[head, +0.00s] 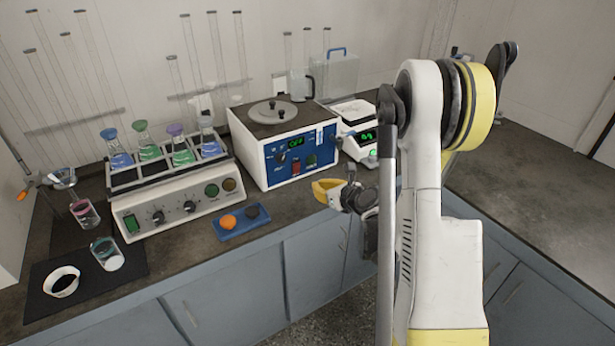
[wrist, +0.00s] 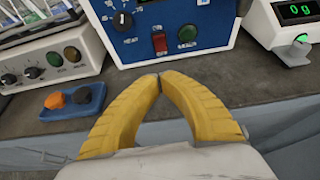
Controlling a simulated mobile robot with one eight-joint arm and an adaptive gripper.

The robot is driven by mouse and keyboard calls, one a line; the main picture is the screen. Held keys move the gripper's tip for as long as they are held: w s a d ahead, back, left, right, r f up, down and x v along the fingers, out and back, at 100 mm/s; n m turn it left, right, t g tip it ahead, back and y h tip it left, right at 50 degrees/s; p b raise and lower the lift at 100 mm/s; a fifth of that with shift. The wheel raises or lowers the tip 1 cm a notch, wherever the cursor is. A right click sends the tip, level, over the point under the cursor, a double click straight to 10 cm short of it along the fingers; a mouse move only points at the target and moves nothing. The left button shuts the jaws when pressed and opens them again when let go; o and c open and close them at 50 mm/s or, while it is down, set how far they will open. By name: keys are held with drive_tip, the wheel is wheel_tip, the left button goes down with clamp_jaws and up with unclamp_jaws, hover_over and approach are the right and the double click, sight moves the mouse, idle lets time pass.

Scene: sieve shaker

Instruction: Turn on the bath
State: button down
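The bath (head: 255,151) is a white box with a round-lidded dark top and a blue front panel. Its display (head: 296,142) shows green characters that look like "OFF". In the wrist view the panel carries a black knob (wrist: 122,20), a red rocker switch (wrist: 159,43) and a round green button (wrist: 187,35). I cannot tell the rocker's position. My gripper (wrist: 160,77) has its yellow fingertips together, with nothing between them. In the head view my gripper (head: 317,187) is in front of the bath's lower right, apart from the panel.
A flask shaker (head: 185,205) stands left of the bath. A blue tray (head: 243,232) with an orange and a black piece lies in front. A balance (head: 352,112) reading 0 g stands right. Beakers and a white bowl (head: 62,282) are at the left.

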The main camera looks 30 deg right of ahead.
drive_tip(key=b, duration=0.2)
approach(295, 170)
drive_tip(key=w+f, duration=0.2)
drive_tip(key=f, duration=0.2)
drive_tip(key=shift+w+f, duration=0.2)
drive_tip(key=shift+w, duration=0.2)
drive_tip(key=shift+w+r+b, duration=0.2)
drive_tip(key=shift+w+r, duration=0.1)
drive_tip(key=shift+w, duration=0.25)
drive_tip(key=shift+w+r+b, duration=0.15)
drive_tip(key=shift+w+r, duration=0.15)
drive_tip(key=shift+w, duration=0.2)
drive_tip(key=shift+w+a+r, duration=0.1)
drive_tip(key=shift+w+r, duration=0.25)
drive_tip(key=shift+w, duration=0.2)
